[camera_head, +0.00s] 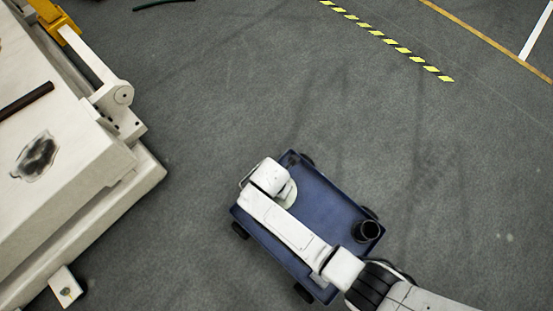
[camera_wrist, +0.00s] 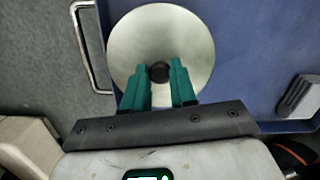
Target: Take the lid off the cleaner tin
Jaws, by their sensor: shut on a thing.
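The lid (camera_wrist: 160,35) is a round, pale metal disc with a small black knob (camera_wrist: 159,72) at its centre, in the wrist view. My gripper (camera_wrist: 160,76) has its green fingers on either side of the knob, shut on it. The lid hides whatever is below it, so I cannot tell whether it rests on the tin or is raised. In the head view, part of a pale disc (camera_head: 289,195) shows beside the end of my arm, over the blue cart (camera_head: 322,196). The tin's body is not clearly visible.
A dark round container (camera_head: 367,231) stands at the cart's right corner. A metal handle (camera_wrist: 84,48) is at the cart's edge. A grey object (camera_wrist: 299,97) lies at the right in the wrist view.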

